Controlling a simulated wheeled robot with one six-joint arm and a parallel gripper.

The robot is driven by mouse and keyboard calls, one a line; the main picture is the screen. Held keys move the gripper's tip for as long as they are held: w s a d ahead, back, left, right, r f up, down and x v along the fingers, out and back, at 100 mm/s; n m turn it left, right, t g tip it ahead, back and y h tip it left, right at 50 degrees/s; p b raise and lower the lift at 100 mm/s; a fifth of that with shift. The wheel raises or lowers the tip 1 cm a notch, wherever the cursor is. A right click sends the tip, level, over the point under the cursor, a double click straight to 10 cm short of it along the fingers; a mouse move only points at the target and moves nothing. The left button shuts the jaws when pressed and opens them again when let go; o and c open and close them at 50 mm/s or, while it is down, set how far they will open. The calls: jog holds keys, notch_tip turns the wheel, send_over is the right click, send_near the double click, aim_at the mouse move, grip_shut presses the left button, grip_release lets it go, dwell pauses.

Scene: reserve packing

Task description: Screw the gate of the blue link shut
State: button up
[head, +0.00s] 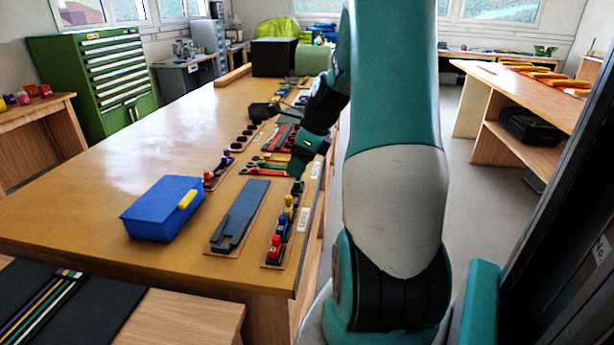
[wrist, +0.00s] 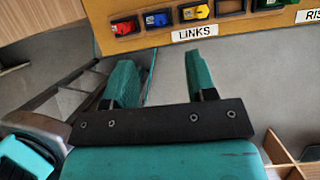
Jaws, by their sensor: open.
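The blue link (wrist: 157,18) sits in the links board (wrist: 133,42) at the top of the wrist view, between a red link (wrist: 124,26) and a yellow link (wrist: 194,12). In the head view the blue link (head: 282,230) is near the front end of the same board on the table's right edge. Its gate is too small to make out. My gripper (wrist: 161,72) is open and empty, its two teal fingers apart. In the wrist view the fingers lie below the board's edge, clear of the links. In the head view my gripper (head: 297,170) is beyond the blue link.
A dark slot (wrist: 230,5) and a green link (wrist: 268,3) follow the yellow link. A blue box (head: 160,210) and a board with a dark grey tool (head: 240,215) lie left of the links. Other tool boards line the table's right side. The table's left part is clear.

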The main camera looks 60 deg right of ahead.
jog(key=d+n+y+b, duration=0.1)
jog(key=d+n+b, duration=0.1)
jog(key=n, duration=0.2)
jog(key=n+g, duration=0.1)
send_near(283, 217)
jog(key=x, duration=0.9)
jog(key=shift+w+f, duration=0.1)
